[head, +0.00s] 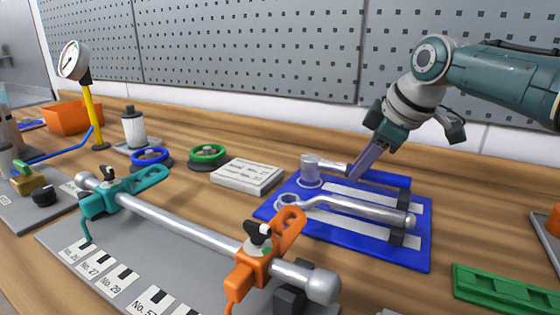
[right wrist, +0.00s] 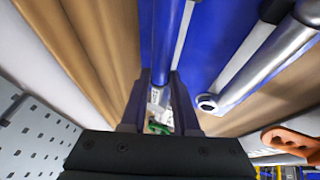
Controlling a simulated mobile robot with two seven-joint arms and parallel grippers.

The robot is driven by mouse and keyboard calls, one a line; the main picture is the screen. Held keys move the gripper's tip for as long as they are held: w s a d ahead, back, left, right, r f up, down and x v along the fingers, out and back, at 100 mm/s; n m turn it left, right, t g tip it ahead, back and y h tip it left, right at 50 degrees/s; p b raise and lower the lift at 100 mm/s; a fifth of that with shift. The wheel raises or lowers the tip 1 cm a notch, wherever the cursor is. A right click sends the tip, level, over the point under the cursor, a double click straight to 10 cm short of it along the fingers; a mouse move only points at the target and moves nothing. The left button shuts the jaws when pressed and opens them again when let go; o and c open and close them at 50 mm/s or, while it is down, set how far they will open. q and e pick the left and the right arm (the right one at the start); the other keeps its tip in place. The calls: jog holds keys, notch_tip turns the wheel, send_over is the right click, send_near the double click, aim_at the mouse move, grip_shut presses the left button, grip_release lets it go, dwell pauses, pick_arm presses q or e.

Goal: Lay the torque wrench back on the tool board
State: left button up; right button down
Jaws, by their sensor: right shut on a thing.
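The torque wrench, with a silver shaft (head: 333,167), a grey cylindrical head and a blue handle (head: 385,179), lies along the back of the blue tool board (head: 413,256). My right gripper (head: 360,169) comes down from the upper right and is shut on it near where the shaft meets the handle. In the right wrist view the blue handle (right wrist: 168,45) runs between the fingers (right wrist: 162,85). I cannot tell whether the wrench touches the board or is just above it. My left gripper is not in view.
A silver ring-ended wrench (head: 350,208) lies on the board in front. A clamped silver rod (head: 185,222) with teal and orange clamps is front left. A white block (head: 247,174) and green and blue rings stand left of the board. A green tray (head: 507,290) is front right.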

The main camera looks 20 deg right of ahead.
jog(key=shift+f, duration=0.2)
jog(key=shift+f, duration=0.2)
dwell(0.3)
jog(key=c, duration=0.6)
grip_release()
jog(key=shift+s+r, duration=0.2)
jog(key=shift+r, duration=0.25)
jog(key=shift+p+v, duration=1.15)
jog(key=shift+v, duration=3.35)
